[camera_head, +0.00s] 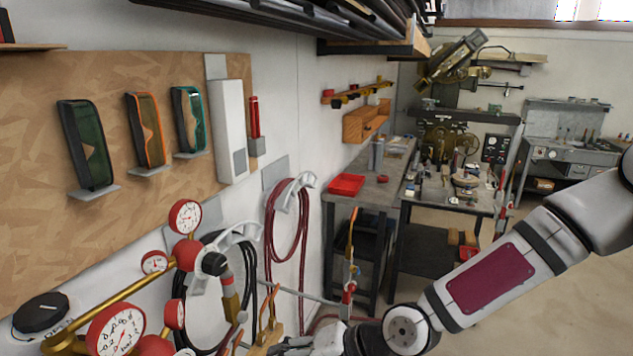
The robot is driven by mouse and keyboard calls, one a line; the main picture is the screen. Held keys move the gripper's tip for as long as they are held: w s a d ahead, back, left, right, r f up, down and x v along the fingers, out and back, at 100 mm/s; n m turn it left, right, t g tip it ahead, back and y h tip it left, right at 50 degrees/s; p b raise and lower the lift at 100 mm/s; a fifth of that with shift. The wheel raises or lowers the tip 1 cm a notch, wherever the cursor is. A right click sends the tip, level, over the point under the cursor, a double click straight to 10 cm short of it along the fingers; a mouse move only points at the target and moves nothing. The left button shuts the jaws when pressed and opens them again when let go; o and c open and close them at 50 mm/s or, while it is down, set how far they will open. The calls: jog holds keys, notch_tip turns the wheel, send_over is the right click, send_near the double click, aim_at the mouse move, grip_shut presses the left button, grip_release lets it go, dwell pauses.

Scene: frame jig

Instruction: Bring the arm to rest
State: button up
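My arm (495,275) reaches in from the right edge and bends down to the lower middle of the view. It is white and grey with a dark red panel. My gripper (298,345) is at the bottom edge, left of the wrist joint, and is partly cut off by the frame. Its fingers cannot be made out clearly, so I cannot tell if they are open or hold anything. It appears close to brass-coloured fittings in front of the wall.
Red gauges (117,330) on brass pipes stand at the lower left. A red hose (287,225) hangs on the wall. Safety glasses (88,145) hang on a wooden board (40,185). A workbench (398,160) with a red tray (346,184) stands behind. Floor (560,310) at the right is clear.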

jog(key=d+f+n+h, duration=0.25)
jog(key=d+h, duration=0.35)
jog(key=d, duration=0.4)
jog(key=d+r+h, duration=0.4)
jog(key=d+r, duration=0.2)
jog(key=d, duration=0.2)
jog(key=s+d+r+t, duration=0.1)
jog(key=s+d+r, duration=0.1)
jog(key=s+r, duration=0.3)
jog(key=s+d+r+t+b, duration=0.1)
jog(key=s+r, duration=0.5)
jog(key=r, duration=0.8)
jog(key=d+t, duration=0.1)
jog(key=d, duration=0.1)
jog(key=shift+s+d+r, duration=0.2)
jog(key=shift+d, duration=0.1)
